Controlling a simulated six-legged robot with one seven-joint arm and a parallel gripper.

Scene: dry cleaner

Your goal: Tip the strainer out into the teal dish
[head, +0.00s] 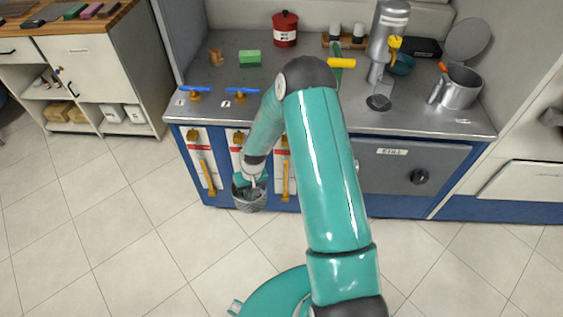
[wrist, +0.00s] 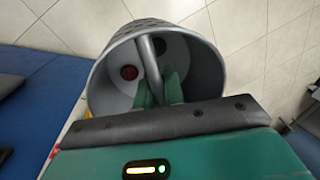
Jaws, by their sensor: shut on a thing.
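The strainer (head: 249,203) is a grey, perforated bucket in front of the blue counter base, below the counter top. In the wrist view the strainer (wrist: 207,70) fills the upper middle, its open mouth facing the camera. A dark red round thing (wrist: 128,72) and a dark green thing (wrist: 157,46) show inside. My gripper (head: 253,184) is shut on the strainer's bar handle (wrist: 150,68); the fingers also show in the wrist view (wrist: 159,90). A teal dish (head: 403,66) stands at the back right of the counter, partly hidden by a metal machine.
The metal machine (head: 385,45) with a yellow knob stands before the dish. A metal pot (head: 461,88) stands to its right. A red canister (head: 285,30), a green block (head: 249,59) and blue-handled taps (head: 195,92) are on the counter (head: 218,70). Yellow handles (head: 206,173) stick out from its front.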

